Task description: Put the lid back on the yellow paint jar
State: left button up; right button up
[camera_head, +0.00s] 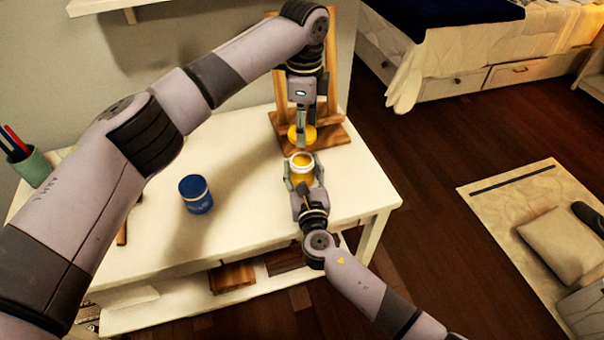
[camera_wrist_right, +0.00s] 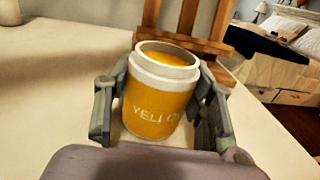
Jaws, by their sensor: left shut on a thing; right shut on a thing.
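The yellow paint jar (camera_head: 301,162) is uncovered, with yellow paint showing inside its white rim. My right gripper (camera_head: 300,177) is shut around the jar's sides. In the right wrist view the jar (camera_wrist_right: 158,98) shows its "YELLOW" label, part of it cut off by a finger, and leans slightly. My left gripper (camera_head: 302,118) points down above and behind the jar in the head view. It is shut on the yellow lid (camera_head: 301,134), which is apart from the jar's rim. The left gripper and lid are not visible in the right wrist view.
A blue jar (camera_head: 196,194) stands on the white table (camera_head: 245,235). A wooden easel (camera_head: 335,128) stands at the table's back, close behind the lid. A green cup (camera_head: 33,166) with pens is at the far left. Table space between the blue and yellow jars is clear.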

pick_arm(q)
send_over(303, 162)
jog(key=shift+f, duration=2.5)
jog(key=shift+f, duration=0.85)
jog(key=shift+f, duration=0.6)
